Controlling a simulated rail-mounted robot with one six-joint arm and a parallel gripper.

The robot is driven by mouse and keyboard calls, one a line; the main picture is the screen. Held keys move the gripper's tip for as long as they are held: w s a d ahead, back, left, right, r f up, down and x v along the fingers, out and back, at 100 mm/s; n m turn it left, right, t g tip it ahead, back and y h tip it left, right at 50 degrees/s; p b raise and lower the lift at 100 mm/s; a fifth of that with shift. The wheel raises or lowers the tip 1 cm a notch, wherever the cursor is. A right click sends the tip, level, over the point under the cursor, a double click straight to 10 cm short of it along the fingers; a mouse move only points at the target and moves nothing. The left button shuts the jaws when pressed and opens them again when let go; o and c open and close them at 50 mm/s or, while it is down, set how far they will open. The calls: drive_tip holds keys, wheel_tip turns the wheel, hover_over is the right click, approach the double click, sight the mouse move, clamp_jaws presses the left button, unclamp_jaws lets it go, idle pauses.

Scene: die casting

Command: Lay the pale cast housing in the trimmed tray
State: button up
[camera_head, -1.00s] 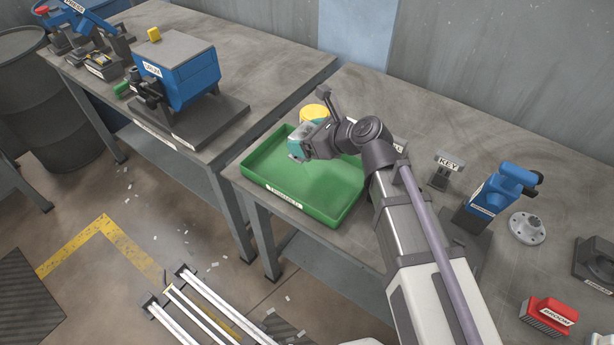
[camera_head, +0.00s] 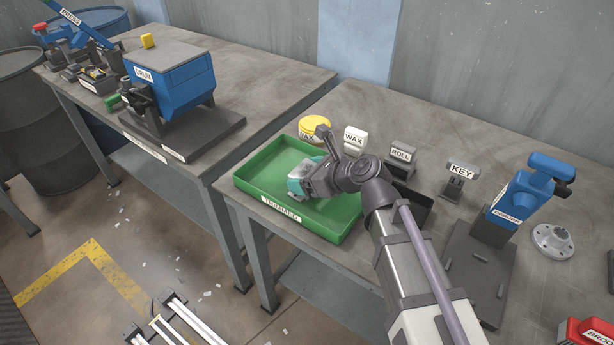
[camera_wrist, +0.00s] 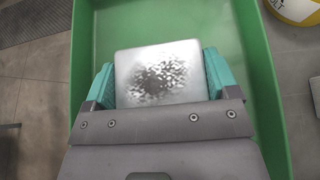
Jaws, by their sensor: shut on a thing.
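The pale cast housing (camera_wrist: 160,74) is a light grey block with a dark speckled patch on its face. My gripper (camera_wrist: 160,88) is shut on it, with a teal finger pad on each side. In the wrist view the green tray floor (camera_wrist: 150,25) lies behind the housing. I cannot tell whether the housing touches the floor.
Behind the tray stand a yellow-lidded tub (camera_head: 314,125), a WAX block (camera_head: 354,138), a ROLL stand (camera_head: 400,158) and a KEY stand (camera_head: 460,178). A blue machine (camera_head: 520,200) and a round flange (camera_head: 552,241) are to the right. A blue DRUM machine (camera_head: 175,75) stands on the left bench.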

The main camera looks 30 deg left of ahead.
drive_tip(key=o, duration=1.2)
drive_tip(key=shift+o, duration=0.2)
drive_tip(key=shift+r+p, duration=0.3)
drive_tip(key=shift+p, duration=0.15)
drive_tip(key=p+v, duration=0.5)
drive_tip(key=v, duration=0.6)
drive_tip(key=shift+s+d, duration=0.1)
drive_tip(key=shift+d, duration=0.1)
drive_tip(key=shift+d+r, duration=0.1)
drive_tip(key=shift+d, duration=0.25)
